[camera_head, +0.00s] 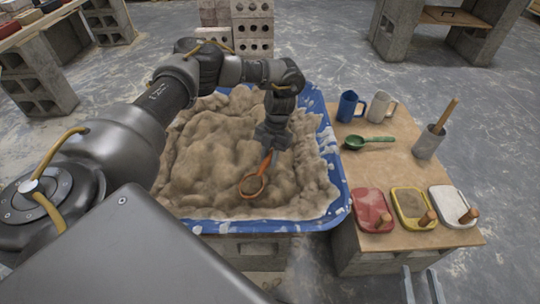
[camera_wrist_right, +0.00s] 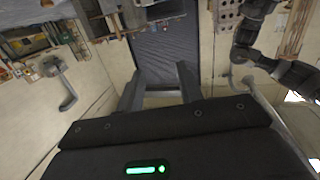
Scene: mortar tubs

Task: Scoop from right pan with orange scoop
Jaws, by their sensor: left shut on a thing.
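My left gripper (camera_head: 272,137) is shut on the handle of the orange scoop (camera_head: 265,165), which points down over the mortar (camera_head: 205,150) in the blue tub (camera_head: 335,165). The scoop's bowl (camera_head: 252,186) is at the mortar surface and looks brownish inside; I cannot tell whether it touches. On the board at the right lie a red pan (camera_head: 366,196), a yellow pan (camera_head: 398,200) and a white pan (camera_head: 441,197), each with a wooden handle. My right gripper (camera_head: 421,286) is open and empty at the bottom right; its fingers also show in the right wrist view (camera_wrist_right: 160,92).
The wooden board (camera_head: 390,160) also holds a blue mug (camera_head: 347,106), a pale mug (camera_head: 380,106), a green scoop (camera_head: 370,142) and a grey cup (camera_head: 428,143) with a wooden stick. Concrete blocks (camera_head: 253,28) stand behind the tub. The floor at the far right is clear.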

